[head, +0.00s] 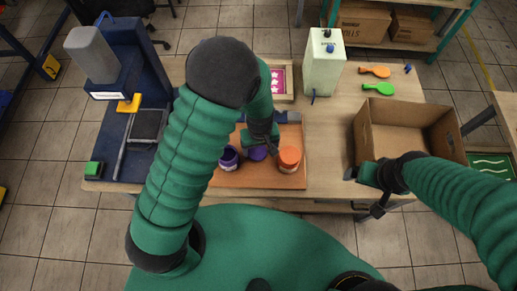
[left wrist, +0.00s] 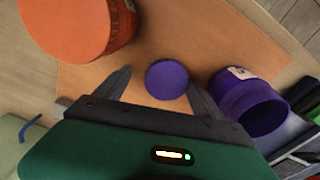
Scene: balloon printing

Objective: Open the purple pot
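The purple pot (head: 229,158) stands on the brown board, and its top shows a dark opening. It also shows in the left wrist view (left wrist: 250,104), uncovered. A round purple lid (head: 257,153) is apart from it, between the purple pot and the orange pot. In the left wrist view the lid (left wrist: 166,79) sits between the spread fingertips of my left gripper (left wrist: 160,76), with a gap at the left finger. My left gripper (head: 262,143) is low over the board. My right gripper (head: 363,190) is open and empty by the table's front edge.
An orange pot (head: 289,160) stands right of the lid on the brown board (head: 235,180). A cardboard box (head: 365,134) is at the right. A blue machine (head: 130,60) is at the left.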

